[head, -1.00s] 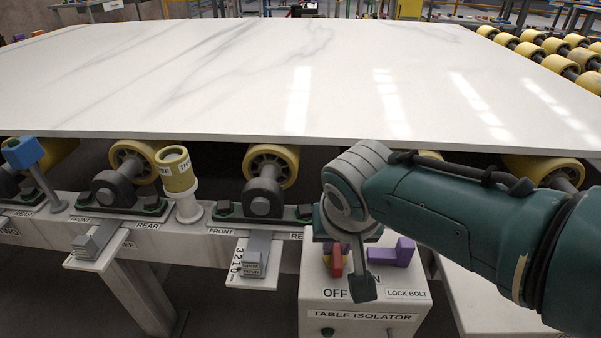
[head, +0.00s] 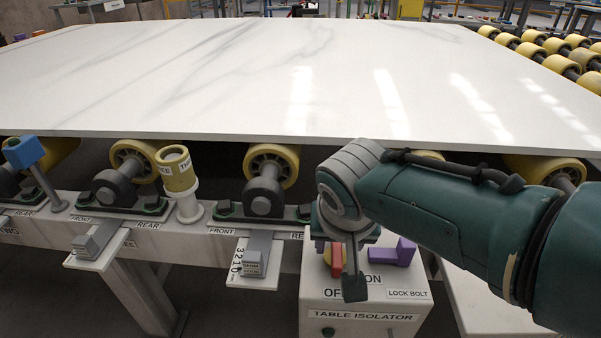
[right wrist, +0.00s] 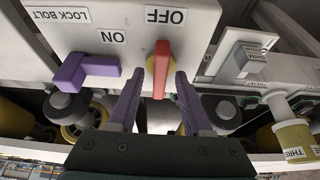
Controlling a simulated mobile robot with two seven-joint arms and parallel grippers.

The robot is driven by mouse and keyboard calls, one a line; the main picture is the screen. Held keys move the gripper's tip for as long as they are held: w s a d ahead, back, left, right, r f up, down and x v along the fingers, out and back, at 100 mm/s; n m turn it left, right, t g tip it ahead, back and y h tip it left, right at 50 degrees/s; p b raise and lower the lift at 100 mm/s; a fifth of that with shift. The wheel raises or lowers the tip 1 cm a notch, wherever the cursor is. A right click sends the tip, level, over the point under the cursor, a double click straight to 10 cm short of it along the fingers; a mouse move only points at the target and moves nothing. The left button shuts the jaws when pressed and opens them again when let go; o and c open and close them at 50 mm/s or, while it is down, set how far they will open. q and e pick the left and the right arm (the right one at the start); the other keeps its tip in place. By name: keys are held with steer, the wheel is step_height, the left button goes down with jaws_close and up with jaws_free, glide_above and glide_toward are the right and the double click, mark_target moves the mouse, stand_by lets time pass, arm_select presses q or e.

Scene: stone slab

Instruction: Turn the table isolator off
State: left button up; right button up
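The table isolator is a white box with a "TABLE ISOLATOR" label (head: 365,316) on its front, at the lower middle of the head view. Its red handle (head: 337,261) is partly hidden by my right arm. In the right wrist view, which is upside down, the red handle (right wrist: 160,68) stands near the OFF label (right wrist: 166,16), with the ON label (right wrist: 112,37) to its left. My right gripper (right wrist: 158,82) is open, its purple fingers on either side of the handle's near end. I see no clear contact. My left gripper is not in view.
A purple lock bolt (head: 396,252) sits beside the handle; it also shows in the right wrist view (right wrist: 84,70). The large stone slab (head: 250,75) lies on yellow rollers (head: 271,164) behind and above the box. A grey slider with a scale (head: 256,252) is left of the box.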

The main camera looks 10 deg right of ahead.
mark_target(337, 265)
steer(key=shift+r, duration=0.1)
steer(key=p+v, duration=0.7)
steer(key=v, duration=0.1)
steer(key=shift+r+p, duration=0.15)
steer(key=shift+p, duration=0.2)
steer(key=shift+p+v, duration=0.35)
steer(key=shift+v, duration=0.4)
steer(key=shift+s, duration=0.15)
